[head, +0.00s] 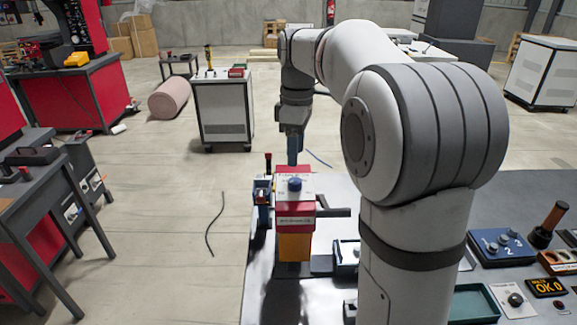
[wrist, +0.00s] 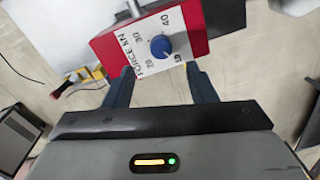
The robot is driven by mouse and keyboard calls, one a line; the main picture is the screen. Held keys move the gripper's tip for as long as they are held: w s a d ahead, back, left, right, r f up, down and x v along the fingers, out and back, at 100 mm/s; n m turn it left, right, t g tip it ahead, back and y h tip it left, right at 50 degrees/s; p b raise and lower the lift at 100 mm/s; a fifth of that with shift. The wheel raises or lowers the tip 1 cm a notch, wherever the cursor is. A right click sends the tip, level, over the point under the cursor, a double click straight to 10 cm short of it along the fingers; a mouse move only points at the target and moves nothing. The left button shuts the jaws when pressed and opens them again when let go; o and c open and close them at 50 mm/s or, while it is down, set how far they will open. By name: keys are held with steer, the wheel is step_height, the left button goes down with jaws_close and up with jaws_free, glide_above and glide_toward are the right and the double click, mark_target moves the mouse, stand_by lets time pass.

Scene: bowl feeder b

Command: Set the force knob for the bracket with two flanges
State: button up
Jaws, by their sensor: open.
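The blue force knob (wrist: 161,46) sits on a white plate (wrist: 146,42) marked FORCE kN, with numbers including 20, 30 and 40 around it. Its pointer setting is too small to read. The plate is on a red press head (wrist: 186,20), which also shows in the head view (head: 283,171) with the knob (head: 295,184) on it. My gripper (wrist: 160,72) is open, its two dark blue fingers apart with the knob beyond their tips, between them in the picture. In the head view my gripper (head: 293,162) is just behind the knob. I cannot make out a two-flanged bracket.
The press has an orange lower body (head: 294,247) and stands on a grey table. A cable (head: 213,228) lies on the floor.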

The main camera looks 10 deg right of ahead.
mark_target(295, 180)
steer(key=f, duration=0.7)
steer(key=shift+s+a+f, duration=0.1)
steer(key=shift+s+f, duration=0.1)
steer(key=shift+s, duration=0.05)
steer(key=shift+c, duration=0.4)
steer(key=c, duration=0.9)
